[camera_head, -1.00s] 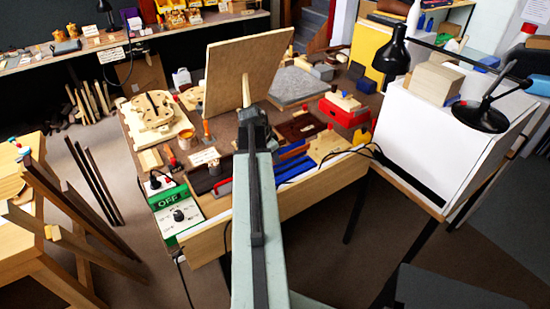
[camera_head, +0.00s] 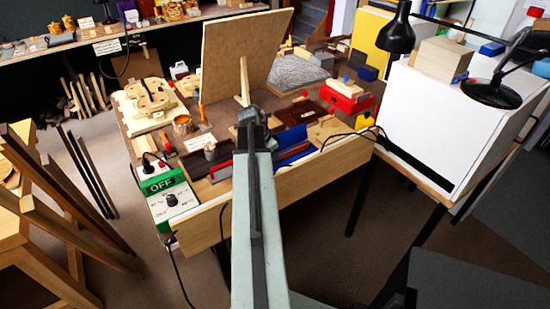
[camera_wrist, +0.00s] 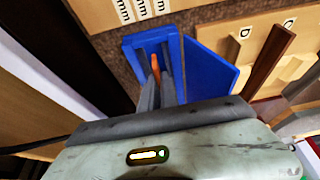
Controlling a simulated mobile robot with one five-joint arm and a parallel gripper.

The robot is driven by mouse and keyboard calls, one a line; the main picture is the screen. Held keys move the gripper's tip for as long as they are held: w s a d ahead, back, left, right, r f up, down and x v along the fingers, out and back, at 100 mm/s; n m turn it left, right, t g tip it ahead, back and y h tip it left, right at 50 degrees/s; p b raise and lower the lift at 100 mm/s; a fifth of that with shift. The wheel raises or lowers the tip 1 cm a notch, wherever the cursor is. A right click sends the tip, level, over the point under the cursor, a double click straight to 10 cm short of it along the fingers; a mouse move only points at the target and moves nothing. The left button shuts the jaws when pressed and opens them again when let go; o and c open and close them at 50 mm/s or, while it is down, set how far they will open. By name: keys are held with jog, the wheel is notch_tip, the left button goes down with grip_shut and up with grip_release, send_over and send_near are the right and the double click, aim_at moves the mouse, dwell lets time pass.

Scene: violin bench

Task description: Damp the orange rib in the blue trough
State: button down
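The blue trough (camera_wrist: 131,68) lies below my gripper in the wrist view, with a flat blue panel (camera_wrist: 215,66) beside it. In the head view blue parts (camera_head: 296,147) show just right of my arm. A slim orange piece, likely the orange rib (camera_wrist: 155,64), shows between the two dark fingers of my gripper (camera_wrist: 154,58), over the trough. The fingers stand apart with the orange piece in the gap; I see no clear contact. The rib's lower part is hidden. My gripper (camera_head: 249,118) is over the bench in the head view, its fingers unclear.
A large upright board (camera_head: 240,60) stands behind my gripper. A green OFF control box (camera_head: 165,195) is at the bench's left front corner. A red box (camera_head: 345,98) and a black cable (camera_head: 350,137) lie to the right. Wooden strips (camera_wrist: 270,55) stand right of the trough.

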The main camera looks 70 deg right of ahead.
jog(key=shift+a+f, duration=0.2)
jog(key=c, duration=1.5)
grip_release()
jog(key=shift+s, duration=0.1)
jog(key=shift+c, duration=0.2)
jog(key=p+v, duration=0.7)
jog(key=v, duration=0.1)
jog(key=shift+d+p, duration=0.25)
jog(key=shift+p, duration=0.05)
jog(key=shift+r, duration=0.1)
